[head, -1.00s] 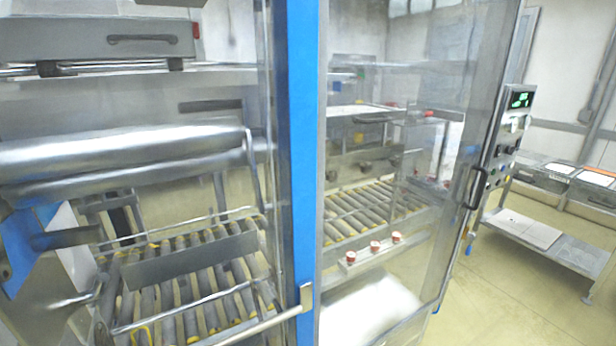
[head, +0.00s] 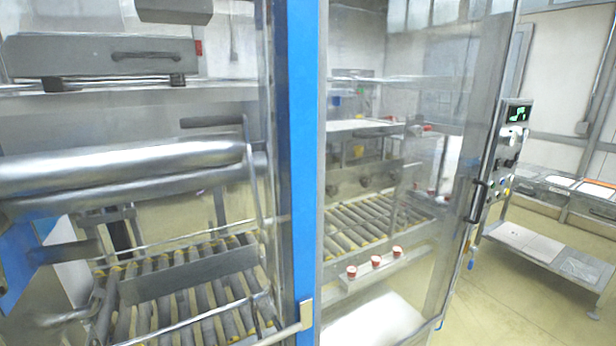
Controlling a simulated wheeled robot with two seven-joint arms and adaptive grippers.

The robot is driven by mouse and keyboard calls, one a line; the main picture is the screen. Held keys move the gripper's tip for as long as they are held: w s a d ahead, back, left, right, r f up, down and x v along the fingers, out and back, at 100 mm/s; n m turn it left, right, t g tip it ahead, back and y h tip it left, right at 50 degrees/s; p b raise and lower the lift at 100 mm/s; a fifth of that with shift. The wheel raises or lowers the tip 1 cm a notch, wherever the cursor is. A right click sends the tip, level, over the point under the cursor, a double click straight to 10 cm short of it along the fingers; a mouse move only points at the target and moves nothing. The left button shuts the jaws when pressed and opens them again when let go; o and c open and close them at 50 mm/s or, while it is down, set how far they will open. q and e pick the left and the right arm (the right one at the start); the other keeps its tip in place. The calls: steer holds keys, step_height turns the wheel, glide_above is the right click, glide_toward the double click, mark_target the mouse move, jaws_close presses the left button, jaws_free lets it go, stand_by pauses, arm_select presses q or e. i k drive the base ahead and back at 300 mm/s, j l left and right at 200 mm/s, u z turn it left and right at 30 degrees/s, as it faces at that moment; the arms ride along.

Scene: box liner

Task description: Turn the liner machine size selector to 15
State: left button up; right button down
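The liner machine (head: 302,150) fills the left and middle of the head view, with a blue upright post and clear door panels. Its control panel (head: 507,150) stands at the right edge of the door frame. The panel has a dark display with green digits (head: 518,114) and several knobs and buttons below it. The size selector cannot be told apart from the other controls at this size, and its setting is not readable. Neither of my grippers is in view.
A black door handle (head: 478,201) sticks out left of the panel. Roller conveyors (head: 365,232) run inside the machine. A metal table (head: 550,255) with a low shelf stands at the right. Bare yellowish floor (head: 500,310) lies in front of it.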

mark_target(509, 164)
steer(key=z, duration=1.3)
